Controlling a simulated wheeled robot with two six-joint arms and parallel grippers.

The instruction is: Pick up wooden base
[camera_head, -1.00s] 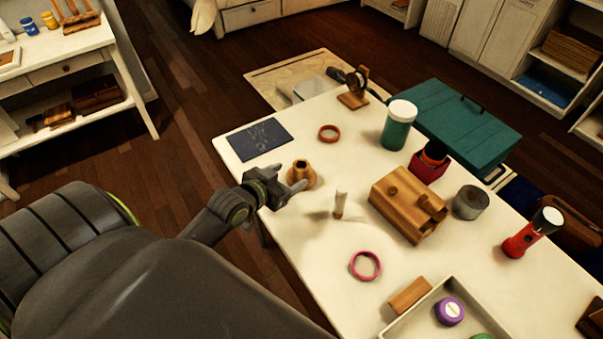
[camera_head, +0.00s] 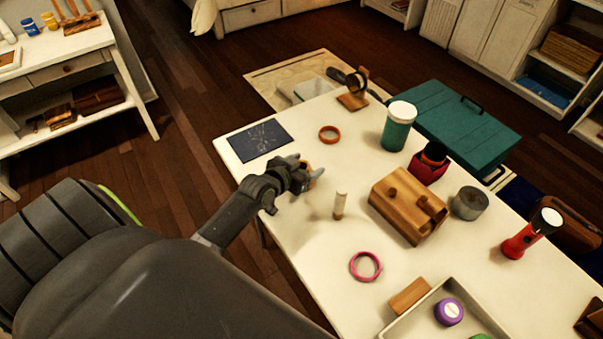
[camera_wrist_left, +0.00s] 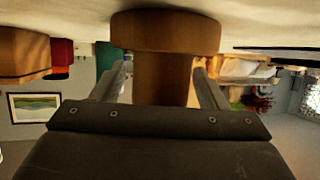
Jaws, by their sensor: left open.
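The wooden base (camera_head: 305,165) stands on the white table (camera_head: 300,240), mostly hidden behind my left gripper (camera_head: 307,179) in the head view. In the left wrist view, which looks upside down, its wide round foot (camera_wrist_left: 165,32) meets the table and its narrower stem (camera_wrist_left: 162,78) lies between the two fingers. The left gripper is open, one finger on each side of the stem. I cannot tell whether either finger touches it. My right gripper is not in view.
A short pale cylinder (camera_head: 340,206) stands just right of the gripper. A wooden block holder (camera_head: 408,204), a pink ring (camera_head: 365,267), an orange ring (camera_head: 329,134) and a dark flat sheet (camera_head: 259,139) lie around. The table's left edge runs beneath the arm.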

